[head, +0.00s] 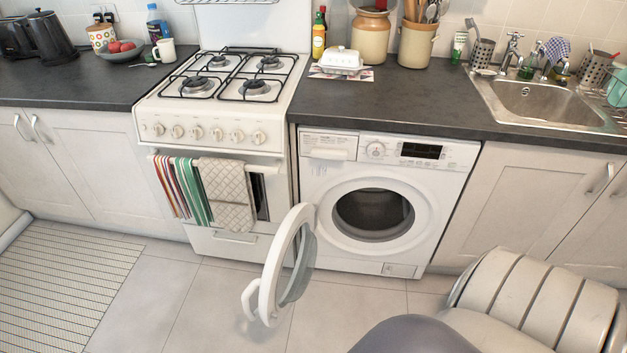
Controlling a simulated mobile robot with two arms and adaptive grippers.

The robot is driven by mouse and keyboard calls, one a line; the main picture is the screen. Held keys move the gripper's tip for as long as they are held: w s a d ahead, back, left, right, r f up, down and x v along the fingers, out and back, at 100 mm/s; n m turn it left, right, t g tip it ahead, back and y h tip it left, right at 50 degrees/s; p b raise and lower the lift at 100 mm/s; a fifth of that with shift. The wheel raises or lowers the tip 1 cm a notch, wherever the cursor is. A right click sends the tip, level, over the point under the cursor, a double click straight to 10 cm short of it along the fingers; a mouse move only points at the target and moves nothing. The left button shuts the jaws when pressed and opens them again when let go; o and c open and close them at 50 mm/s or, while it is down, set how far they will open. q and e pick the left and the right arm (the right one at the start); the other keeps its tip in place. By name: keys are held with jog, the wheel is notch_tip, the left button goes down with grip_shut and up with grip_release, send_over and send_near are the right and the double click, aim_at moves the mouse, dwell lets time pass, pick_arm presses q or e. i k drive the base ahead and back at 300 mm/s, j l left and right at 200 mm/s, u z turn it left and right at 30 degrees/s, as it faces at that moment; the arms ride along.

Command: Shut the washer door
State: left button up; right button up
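The white washer (388,195) stands under the dark counter, between the stove and the sink cupboard. Its round door (277,265) is open. It is hinged on the left side of the opening and swung out toward me, seen nearly edge-on. The door's white handle (250,299) is on its free edge, at the lower left. The drum opening (373,212) is uncovered and looks dark and empty, though its depth is hard to see. Neither of my grippers shows in the head view. Parts of my own body seem to fill the bottom right.
A white stove (210,130) with hanging towels (226,192) stands left of the washer, behind the open door. A striped mat (62,290) lies at the left. The tiled floor (220,310) around the door is clear. Cupboards (545,195) and a sink (545,104) are at the right.

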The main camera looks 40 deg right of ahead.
aim_at(272, 312)
jog(key=i+j+z, duration=0.2)
jog(key=z, duration=0.2)
jog(key=i+j+z, duration=0.2)
jog(key=z, duration=0.2)
jog(key=i+j+z, duration=0.1)
jog(key=j+z, duration=0.3)
jog(key=i+j+z, duration=0.1)
jog(key=j+z, duration=0.15)
jog(key=z, duration=0.2)
jog(key=j+z, duration=0.4)
jog(key=k+j+z, duration=0.2)
jog(key=j, duration=0.2)
jog(key=j+z, duration=0.2)
jog(key=j, duration=0.2)
jog(key=k+j+z, duration=0.2)
jog(key=k+j, duration=0.15)
